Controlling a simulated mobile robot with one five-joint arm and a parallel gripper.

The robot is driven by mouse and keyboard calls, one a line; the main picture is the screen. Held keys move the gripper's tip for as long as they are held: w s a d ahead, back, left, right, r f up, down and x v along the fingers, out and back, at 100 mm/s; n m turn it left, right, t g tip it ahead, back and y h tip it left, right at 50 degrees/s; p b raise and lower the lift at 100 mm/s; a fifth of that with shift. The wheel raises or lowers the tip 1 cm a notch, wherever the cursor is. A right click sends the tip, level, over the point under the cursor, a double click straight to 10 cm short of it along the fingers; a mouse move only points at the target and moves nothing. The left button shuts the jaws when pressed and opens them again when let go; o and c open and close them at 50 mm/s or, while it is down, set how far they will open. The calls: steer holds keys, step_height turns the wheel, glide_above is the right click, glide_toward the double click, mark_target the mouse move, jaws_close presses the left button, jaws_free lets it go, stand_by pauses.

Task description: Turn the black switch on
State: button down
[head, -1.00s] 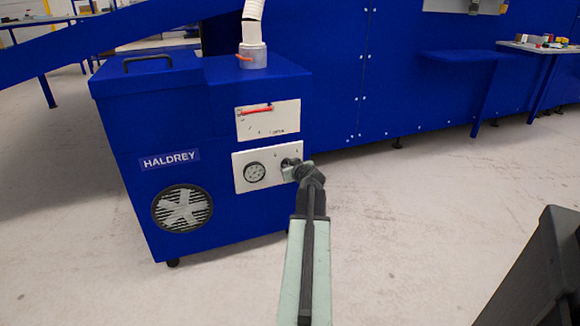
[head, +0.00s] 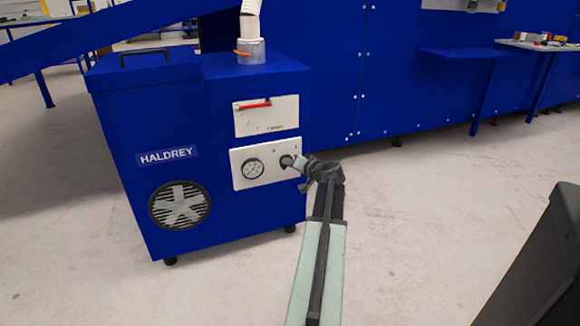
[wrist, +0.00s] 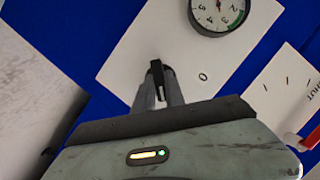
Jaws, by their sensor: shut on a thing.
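The black switch (head: 286,161) is on the white panel on the front of the blue HALDREY machine, right of a round gauge. In the head view only its dark edge shows, the rest hidden by my gripper (head: 298,163), which reaches it from the right. In the wrist view the switch (wrist: 155,66) is a narrow black handle at the tips of my gripper (wrist: 159,88), whose fingers are closed on it. A "0" mark is on the panel to its right in that view. Much of the switch is hidden, and I cannot tell its setting.
The gauge (head: 253,169) sits close by on the same panel. Above is another white plate (head: 266,117) with a red handle (head: 254,105). A vent grille (head: 180,205) is lower left. A large blue wall stands behind. The floor (head: 430,220) to the right is clear.

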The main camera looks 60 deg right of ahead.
steer(key=shift+s+d+m, duration=0.25)
steer(key=shift+m, duration=0.15)
stand_by(0.3)
steer(key=c, duration=1.6)
jaws_free()
steer(key=shift+o, duration=1)
steer(key=shift+a, duration=0.1)
steer(key=shift+w, duration=0.1)
steer(key=p+v, duration=0.1)
steer(key=v, duration=0.6)
steer(key=shift+s+p, duration=0.35)
steer(key=shift+s, duration=0.1)
steer(key=shift+a, duration=0.1)
